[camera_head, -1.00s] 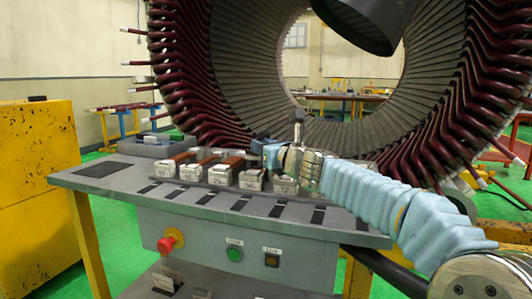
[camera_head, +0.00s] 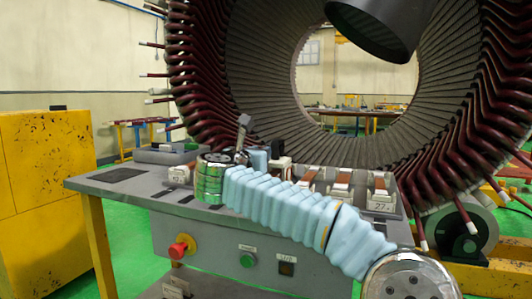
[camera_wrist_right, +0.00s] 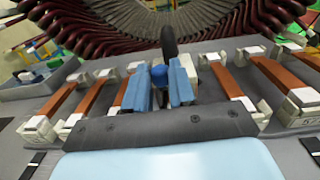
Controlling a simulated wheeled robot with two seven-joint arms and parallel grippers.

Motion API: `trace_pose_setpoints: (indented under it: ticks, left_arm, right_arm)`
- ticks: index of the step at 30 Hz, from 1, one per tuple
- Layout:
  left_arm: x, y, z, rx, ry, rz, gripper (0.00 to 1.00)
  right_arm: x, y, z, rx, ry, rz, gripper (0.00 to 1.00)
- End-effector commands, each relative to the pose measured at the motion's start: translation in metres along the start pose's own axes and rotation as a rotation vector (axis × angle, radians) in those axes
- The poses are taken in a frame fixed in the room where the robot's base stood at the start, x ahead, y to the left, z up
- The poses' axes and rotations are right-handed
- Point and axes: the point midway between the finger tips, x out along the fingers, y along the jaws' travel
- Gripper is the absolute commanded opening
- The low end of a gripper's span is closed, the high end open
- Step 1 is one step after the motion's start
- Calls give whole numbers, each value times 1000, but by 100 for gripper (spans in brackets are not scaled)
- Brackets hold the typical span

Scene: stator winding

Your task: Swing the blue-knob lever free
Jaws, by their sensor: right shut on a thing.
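The blue knob (camera_wrist_right: 159,74) of the lever shows in the right wrist view between the two blue fingers of my right gripper (camera_wrist_right: 160,88). The gripper is shut on it, and the lever below the knob is mostly hidden by the fingers and wrist. In the head view my right gripper (camera_head: 257,158) is over the left part of the grey bench, and the knob cannot be made out there. A dark upright handle (camera_wrist_right: 168,42) stands just behind the knob. My left gripper is not in view.
Copper-brown bars in white clamps (camera_wrist_right: 237,88) line the bench (camera_head: 120,188) on both sides of the gripper. The large stator (camera_head: 262,75) with dark red coil ends rises close behind. A grey tray (camera_wrist_right: 45,85) lies at the left. A red stop button (camera_head: 180,248) is on the front.

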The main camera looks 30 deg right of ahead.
Motion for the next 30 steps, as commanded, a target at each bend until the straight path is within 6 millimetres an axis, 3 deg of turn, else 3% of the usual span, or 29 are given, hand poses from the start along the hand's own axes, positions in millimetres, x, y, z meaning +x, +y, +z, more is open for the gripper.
trace_pose_setpoints:
  ticks: [15,30]
  left_arm:
    - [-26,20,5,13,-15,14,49]
    - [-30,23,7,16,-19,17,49]
  right_arm:
    - [0,21,1,-2,2,-346,0]
    - [0,24,-1,-1,1,-416,0]
